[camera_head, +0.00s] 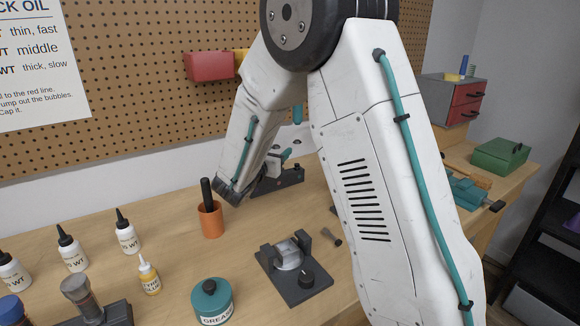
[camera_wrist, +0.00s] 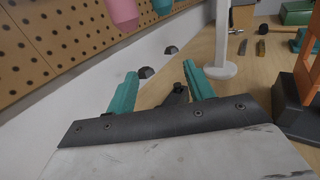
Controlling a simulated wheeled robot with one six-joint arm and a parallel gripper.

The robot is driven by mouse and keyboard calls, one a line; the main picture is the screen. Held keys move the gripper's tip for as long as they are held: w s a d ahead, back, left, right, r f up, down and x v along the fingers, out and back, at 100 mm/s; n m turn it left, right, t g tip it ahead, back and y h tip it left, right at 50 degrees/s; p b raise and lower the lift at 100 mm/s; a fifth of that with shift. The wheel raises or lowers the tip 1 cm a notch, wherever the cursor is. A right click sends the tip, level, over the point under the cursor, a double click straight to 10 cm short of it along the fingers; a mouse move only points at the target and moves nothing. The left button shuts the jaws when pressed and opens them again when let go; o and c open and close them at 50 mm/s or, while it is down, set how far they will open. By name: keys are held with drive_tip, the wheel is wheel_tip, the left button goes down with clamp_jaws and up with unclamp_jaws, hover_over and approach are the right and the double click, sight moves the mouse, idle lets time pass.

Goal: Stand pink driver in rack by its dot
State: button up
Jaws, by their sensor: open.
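A pink handle-like shape (camera_wrist: 123,12), which looks like the pink driver, shows at the top of the wrist view, cut off by the frame edge. A teal one (camera_wrist: 160,5) is just right of it. My gripper (camera_wrist: 163,80) has its two teal fingers spread apart, below these handles and close to the white wall strip. A dark object shows between and beyond the fingers; I cannot tell what it is. The fingers do not touch the pink handle. In the head view my arm hides most of that area. I cannot make out the rack or a dot clearly.
A white post on a round foot (camera_wrist: 221,45) stands beyond the fingers, with an orange part on a dark base (camera_wrist: 297,108) at right. In the head view, an orange cup (camera_head: 210,222), a dark fixture (camera_head: 300,285) and several bottles occupy the bench.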

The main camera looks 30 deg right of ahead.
drive_tip(key=s+a+r, duration=0.1)
drive_tip(key=s+a, duration=0.1)
drive_tip(key=s, duration=1)
drive_tip(key=shift+s, duration=0.15)
drive_tip(key=shift+a, duration=0.1)
idle(0.3)
drive_tip(key=s+d+f+m+g+y, duration=0.1)
drive_tip(key=s+m+g+y, duration=0.1)
drive_tip(key=s+m+g, duration=0.6)
drive_tip(key=s+d+f+m+g+y, duration=0.1)
drive_tip(key=s+f+m+g+y, duration=0.15)
drive_tip(key=s+m, duration=0.5)
drive_tip(key=s+a+r+m+t+y, duration=0.1)
drive_tip(key=s+a+r+m+y, duration=0.2)
drive_tip(key=s+a+m+y, duration=0.1)
drive_tip(key=s+a+r+m+t+y, duration=0.1)
drive_tip(key=s+a+r+m+y, duration=0.2)
drive_tip(key=s+a+m+y, duration=0.2)
drive_tip(key=s+a+y, duration=0.1)
drive_tip(key=s+a, duration=0.1)
drive_tip(key=s, duration=0.1)
drive_tip(key=shift+s+a+r, duration=0.25)
drive_tip(key=shift+s+a, duration=0.1)
